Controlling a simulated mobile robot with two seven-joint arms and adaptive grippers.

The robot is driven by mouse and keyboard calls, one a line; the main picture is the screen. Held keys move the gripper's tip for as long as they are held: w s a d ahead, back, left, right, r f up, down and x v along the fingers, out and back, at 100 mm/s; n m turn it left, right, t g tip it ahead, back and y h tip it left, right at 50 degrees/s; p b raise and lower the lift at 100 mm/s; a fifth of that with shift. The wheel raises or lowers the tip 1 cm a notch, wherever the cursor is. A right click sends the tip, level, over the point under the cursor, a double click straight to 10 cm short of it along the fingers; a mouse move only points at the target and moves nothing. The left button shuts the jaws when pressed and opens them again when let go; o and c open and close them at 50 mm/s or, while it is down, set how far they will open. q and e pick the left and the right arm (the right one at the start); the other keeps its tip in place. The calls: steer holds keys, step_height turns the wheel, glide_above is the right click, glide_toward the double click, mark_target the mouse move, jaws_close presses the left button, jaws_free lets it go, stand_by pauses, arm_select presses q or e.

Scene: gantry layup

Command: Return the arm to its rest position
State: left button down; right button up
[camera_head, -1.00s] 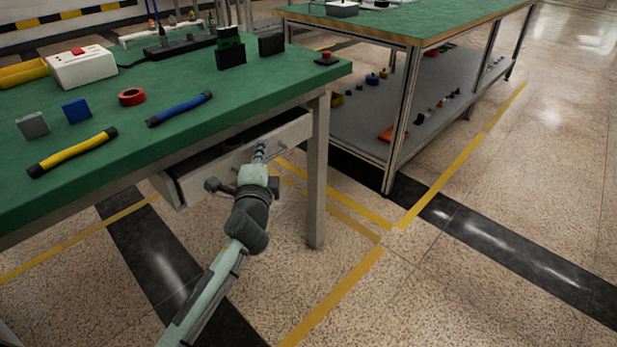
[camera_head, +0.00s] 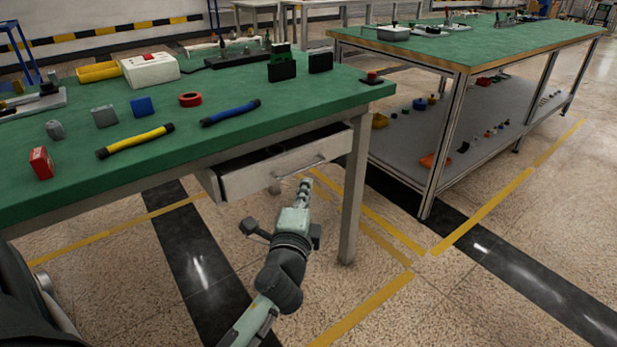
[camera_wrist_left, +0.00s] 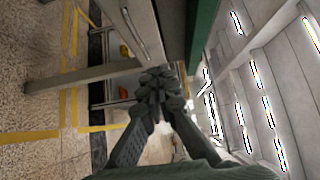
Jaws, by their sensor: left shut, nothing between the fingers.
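My left gripper (camera_head: 304,190) is in front of the near workbench, just below and in front of the handle of its drawer (camera_head: 262,181). Its fingers are together and hold nothing. The drawer stands partly open, and its dark inside shows behind the front panel. In the left wrist view the closed fingers (camera_wrist_left: 158,82) are in the middle, with the drawer front (camera_wrist_left: 138,25) above them to the left. The handle is clear of the fingers there. My right gripper is not in view.
The green near bench (camera_head: 225,135) carries a yellow tool (camera_head: 135,141), a blue tool (camera_head: 230,113), a red ring (camera_head: 190,99) and small boxes. Its leg (camera_head: 354,195) stands right of my gripper. A second bench (camera_head: 470,50) stands beyond. The floor at the right is open.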

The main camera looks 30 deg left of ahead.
arm_select(q)
steer(key=shift+s+d, duration=0.3)
steer(key=shift+s, duration=0.35)
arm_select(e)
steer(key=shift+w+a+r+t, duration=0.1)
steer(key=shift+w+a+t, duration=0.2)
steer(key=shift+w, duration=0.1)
arm_select(q)
steer(key=s+f+n+g+h+p, duration=0.15)
steer(key=s+f+n+g, duration=0.3)
steer(key=f, duration=0.45)
steer(key=s+f+n+g+h+p, duration=0.1)
steer(key=s+f+n+g+p, duration=0.15)
steer(key=s+f+g, duration=0.4)
steer(key=s+d+f+n+g+h+p, duration=0.1)
steer(key=s+d+f+n+g+h, duration=0.1)
steer(key=s+f, duration=0.7)
steer(key=d+f+n+h, duration=0.1)
steer(key=d+n, duration=0.1)
steer(key=shift+s+d+n, duration=0.25)
steer(key=shift+s+n, duration=0.05)
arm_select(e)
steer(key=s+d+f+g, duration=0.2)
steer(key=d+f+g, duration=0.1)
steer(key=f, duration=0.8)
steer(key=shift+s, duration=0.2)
arm_select(q)
steer(key=shift+h, duration=0.25)
